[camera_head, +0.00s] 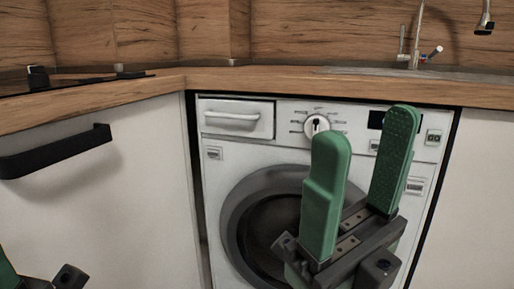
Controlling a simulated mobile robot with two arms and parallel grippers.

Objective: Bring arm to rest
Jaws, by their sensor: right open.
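My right gripper (362,155) is in front of the washing machine, its two green fingers pointing up and spread apart. It is open and nothing shows between the fingers. It hides part of the machine's front and of the round door. Only a small part of my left gripper (12,275) shows in the bottom left corner, with a bit of green finger and dark metal. I cannot see whether it is open or shut.
A white washing machine (235,150) with a round grey door (238,215) stands under the wooden countertop (240,80). A white cabinet with a black handle (60,153) is at left. A hob (70,82) lies at the left and a sink with a tap (415,45) at the back right.

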